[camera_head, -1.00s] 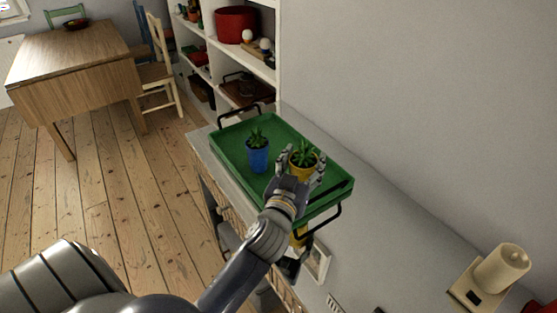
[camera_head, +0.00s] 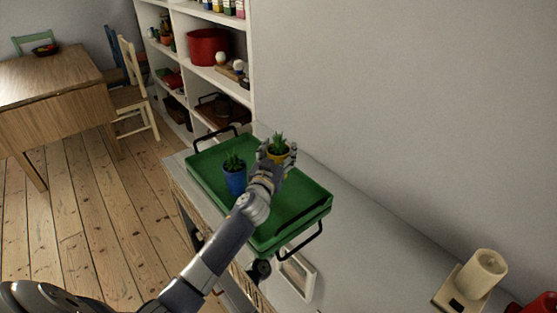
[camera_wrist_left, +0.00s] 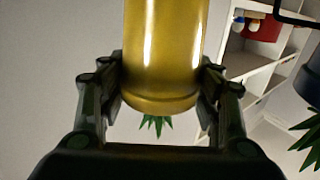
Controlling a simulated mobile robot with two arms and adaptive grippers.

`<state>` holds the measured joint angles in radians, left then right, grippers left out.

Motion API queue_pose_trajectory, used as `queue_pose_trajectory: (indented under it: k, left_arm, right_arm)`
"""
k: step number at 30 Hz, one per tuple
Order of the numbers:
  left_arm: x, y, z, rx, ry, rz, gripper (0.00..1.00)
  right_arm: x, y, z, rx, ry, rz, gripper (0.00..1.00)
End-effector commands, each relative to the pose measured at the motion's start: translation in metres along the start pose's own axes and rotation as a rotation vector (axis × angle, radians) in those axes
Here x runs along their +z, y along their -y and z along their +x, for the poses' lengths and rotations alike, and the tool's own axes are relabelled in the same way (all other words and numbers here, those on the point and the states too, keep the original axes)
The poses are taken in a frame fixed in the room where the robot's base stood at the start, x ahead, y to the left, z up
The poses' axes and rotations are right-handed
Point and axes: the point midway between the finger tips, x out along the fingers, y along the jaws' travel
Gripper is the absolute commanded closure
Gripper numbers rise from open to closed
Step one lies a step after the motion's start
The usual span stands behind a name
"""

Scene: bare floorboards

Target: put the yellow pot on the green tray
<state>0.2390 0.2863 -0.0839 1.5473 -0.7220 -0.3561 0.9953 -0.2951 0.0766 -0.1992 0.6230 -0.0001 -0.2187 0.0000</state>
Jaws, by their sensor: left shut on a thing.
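The yellow pot (camera_head: 279,157) holds a small green plant. My left gripper (camera_head: 278,160) is shut around it, with fingers on both sides. In the left wrist view the yellow pot (camera_wrist_left: 165,50) fills the middle between the fingers (camera_wrist_left: 162,88), with leaf tips showing below it. The green tray (camera_head: 300,205) lies on the grey cabinet top. The held pot is over the tray's rear side, near its wall-side rim; I cannot tell if its base touches the tray. My right gripper is not in view.
A blue pot (camera_head: 235,182) with a plant stands on the tray, left of my gripper. The tray's right half is empty. A white picture frame (camera_head: 299,272) lies in front of the tray, and a cream candle (camera_head: 484,272) stands at right. The wall is behind.

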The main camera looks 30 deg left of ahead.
Motion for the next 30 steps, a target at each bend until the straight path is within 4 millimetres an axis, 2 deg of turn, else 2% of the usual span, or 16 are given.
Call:
queue_pose_trajectory:
  k: [2, 9, 22, 23, 24, 25, 30]
  left_arm:
    - [0.002, 0.000, 0.002, 0.000, -0.002, -0.001, 0.79]
    - [0.032, 0.000, 0.002, 0.000, -0.001, -0.002, 0.79]
    - [0.038, 0.000, 0.002, 0.001, -0.003, -0.002, 0.79]
    - [0.039, 0.000, 0.001, 0.000, 0.001, -0.001, 0.36]
    - [0.038, 0.000, 0.001, 0.000, 0.001, -0.001, 0.27]
    - [0.038, 0.000, 0.001, 0.000, 0.001, -0.001, 0.21]
    - [0.038, 0.000, 0.001, 0.000, 0.001, -0.001, 0.21]
  right_arm:
    - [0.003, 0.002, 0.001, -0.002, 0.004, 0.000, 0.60]
    - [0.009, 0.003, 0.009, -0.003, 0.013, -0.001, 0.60]
    - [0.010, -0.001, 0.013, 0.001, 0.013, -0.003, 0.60]
    - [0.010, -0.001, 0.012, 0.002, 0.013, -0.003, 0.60]
    - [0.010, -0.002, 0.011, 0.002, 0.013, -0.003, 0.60]
    - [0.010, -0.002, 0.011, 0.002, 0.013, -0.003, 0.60]
    - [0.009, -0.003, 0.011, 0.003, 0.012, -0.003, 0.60]
